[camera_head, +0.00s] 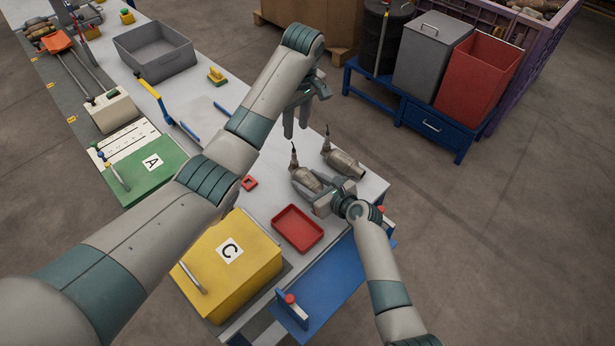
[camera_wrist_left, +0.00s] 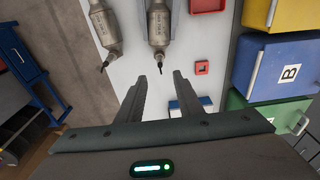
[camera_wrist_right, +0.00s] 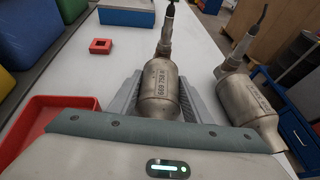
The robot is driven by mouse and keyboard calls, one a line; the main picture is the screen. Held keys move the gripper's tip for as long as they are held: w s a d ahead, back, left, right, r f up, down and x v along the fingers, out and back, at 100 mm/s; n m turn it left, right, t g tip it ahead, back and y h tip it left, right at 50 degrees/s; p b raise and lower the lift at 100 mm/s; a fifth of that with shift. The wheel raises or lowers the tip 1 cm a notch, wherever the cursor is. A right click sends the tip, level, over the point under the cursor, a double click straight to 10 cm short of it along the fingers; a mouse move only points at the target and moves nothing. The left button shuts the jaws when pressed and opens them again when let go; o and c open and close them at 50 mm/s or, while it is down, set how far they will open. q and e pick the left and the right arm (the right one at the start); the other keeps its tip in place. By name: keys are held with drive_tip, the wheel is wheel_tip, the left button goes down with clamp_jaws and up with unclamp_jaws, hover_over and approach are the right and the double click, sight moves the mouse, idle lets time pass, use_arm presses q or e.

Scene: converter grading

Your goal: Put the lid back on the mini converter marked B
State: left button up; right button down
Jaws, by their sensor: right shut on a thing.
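The letter B shows on a blue box (camera_wrist_left: 285,88) in the left wrist view; my left arm hides it in the head view. I see no loose lid I can identify. My right gripper (camera_head: 326,196) is shut around a metal converter (camera_head: 306,180) with a dark cable; the right wrist view shows this converter (camera_wrist_right: 160,82) upright between the fingers, with stamped digits. A second converter (camera_head: 342,162) is beside it, apart from the gripper. My left gripper (camera_head: 296,130) is open and empty above the table, its fingers apart in the left wrist view (camera_wrist_left: 160,82).
A red tray (camera_head: 298,229) and a small red square ring (camera_head: 249,183) lie on the white table. A yellow box marked C (camera_head: 213,274) and a green box marked A (camera_head: 140,178) stand along the left side. A grey bin (camera_head: 156,55) is farther back. Blue and red-topped fixtures line the front edge.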

sight(294, 151)
use_arm(q)
drive_tip(key=shift+f, duration=0.1)
drive_tip(key=f, duration=0.7)
drive_tip(key=w+a+f, duration=0.1)
drive_tip(key=f, duration=0.3)
drive_tip(key=shift+f, duration=0.35)
clamp_jaws()
